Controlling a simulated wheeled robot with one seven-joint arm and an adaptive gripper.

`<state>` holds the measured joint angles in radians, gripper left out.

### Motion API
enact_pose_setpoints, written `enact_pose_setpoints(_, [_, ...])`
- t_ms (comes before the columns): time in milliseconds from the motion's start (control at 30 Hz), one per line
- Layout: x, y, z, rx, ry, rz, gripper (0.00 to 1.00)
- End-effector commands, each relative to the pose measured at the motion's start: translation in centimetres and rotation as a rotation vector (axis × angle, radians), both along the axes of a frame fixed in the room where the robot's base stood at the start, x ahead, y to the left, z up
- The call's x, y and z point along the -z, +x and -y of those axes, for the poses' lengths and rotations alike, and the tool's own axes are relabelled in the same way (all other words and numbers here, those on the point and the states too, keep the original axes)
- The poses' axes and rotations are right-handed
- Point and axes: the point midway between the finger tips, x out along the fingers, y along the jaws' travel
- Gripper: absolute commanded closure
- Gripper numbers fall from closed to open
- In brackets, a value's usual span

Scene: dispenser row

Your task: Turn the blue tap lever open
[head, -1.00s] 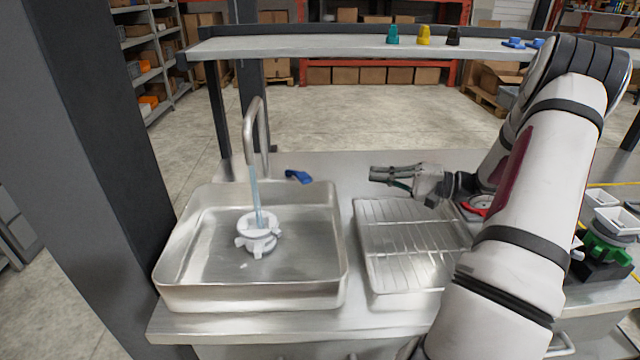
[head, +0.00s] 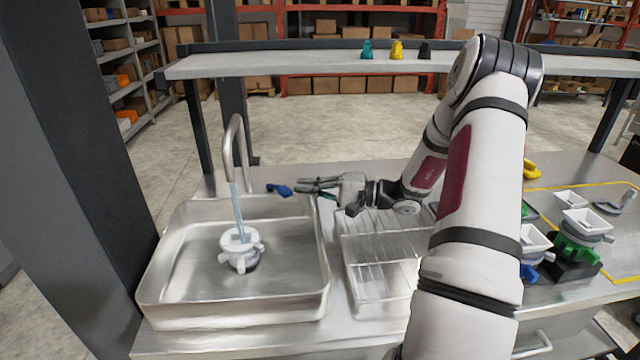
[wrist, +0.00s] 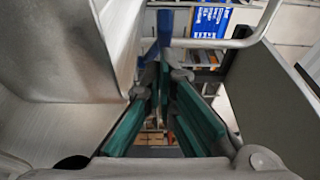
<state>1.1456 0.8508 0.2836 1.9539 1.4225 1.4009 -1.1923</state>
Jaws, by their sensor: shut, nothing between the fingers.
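The blue tap lever (head: 279,190) sits behind the sink's back right corner, right of the metal tap spout (head: 233,145). A thin stream of water (head: 238,208) runs from the spout onto a white knobbed part (head: 240,250) in the sink. My gripper (head: 301,187) is shut and empty, its fingertips pointing left, just right of the lever. In the wrist view the lever (wrist: 165,27) stands beyond the fingertips of my gripper (wrist: 155,72). I cannot tell whether they touch it.
The steel sink (head: 322,265) lies left of a wire drying rack (head: 385,245). A shelf (head: 300,66) with teal, yellow and black pieces spans the back above the bench. White trays and a green holder (head: 578,250) stand at the right.

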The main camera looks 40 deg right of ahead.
Motion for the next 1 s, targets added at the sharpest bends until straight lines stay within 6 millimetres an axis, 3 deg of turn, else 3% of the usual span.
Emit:
enact_pose_setpoints(400, [0.0,0.0,-0.4,0.0,-0.001,0.001,1.0])
enact_pose_setpoints(600, [0.0,-0.5,-1.6,-0.001,-0.001,-0.001,1.0])
enact_pose_setpoints(1000, [0.1,-0.3,-1.3,0.0,-0.001,0.0,1.0])
